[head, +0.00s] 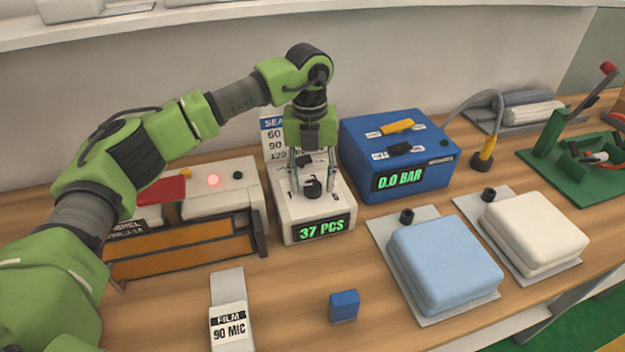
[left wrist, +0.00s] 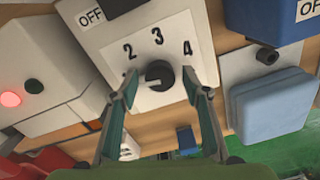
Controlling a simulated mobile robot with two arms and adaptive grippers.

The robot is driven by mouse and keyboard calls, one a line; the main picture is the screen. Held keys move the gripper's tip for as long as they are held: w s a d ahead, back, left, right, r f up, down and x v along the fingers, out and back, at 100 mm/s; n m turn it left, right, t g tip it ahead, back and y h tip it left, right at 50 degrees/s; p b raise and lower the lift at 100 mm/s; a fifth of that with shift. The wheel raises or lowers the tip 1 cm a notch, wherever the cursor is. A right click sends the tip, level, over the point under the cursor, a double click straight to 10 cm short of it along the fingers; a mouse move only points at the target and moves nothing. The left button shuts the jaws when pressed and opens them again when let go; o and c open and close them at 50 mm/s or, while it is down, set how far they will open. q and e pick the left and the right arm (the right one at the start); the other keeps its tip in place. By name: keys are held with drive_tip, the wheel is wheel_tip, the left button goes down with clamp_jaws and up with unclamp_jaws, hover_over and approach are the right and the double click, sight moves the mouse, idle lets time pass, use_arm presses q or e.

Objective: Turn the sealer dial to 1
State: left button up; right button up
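The black dial (head: 312,189) sits on top of a white box (head: 287,215) whose green display reads "37 PCS". In the left wrist view the dial (left wrist: 159,75) has 2, 3 and 4 printed around it; a further mark at the left is mostly hidden by a finger. A pale line on the knob seems to face left, but its exact setting is unclear. My left gripper (head: 313,172) points down over the dial. Its fingers are open, one on each side of the knob, with gaps visible in the left wrist view (left wrist: 161,78). My right gripper is out of view.
A sealer with a red light (head: 213,181) stands left of the box, and a blue unit (head: 400,155) reading "0.0 BAR" stands right. A white card (head: 272,135) is behind. Blue (head: 445,262) and white (head: 535,232) pads lie right. A film tag (head: 229,310) and blue block (head: 344,306) lie in front.

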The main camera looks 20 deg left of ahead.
sight(311, 184)
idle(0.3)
use_arm(q)
wheel_tip(311, 184, up, 12)
idle(0.4)
drive_tip(key=shift+s+a+f, duration=0.1)
drive_tip(key=shift+s, duration=0.05)
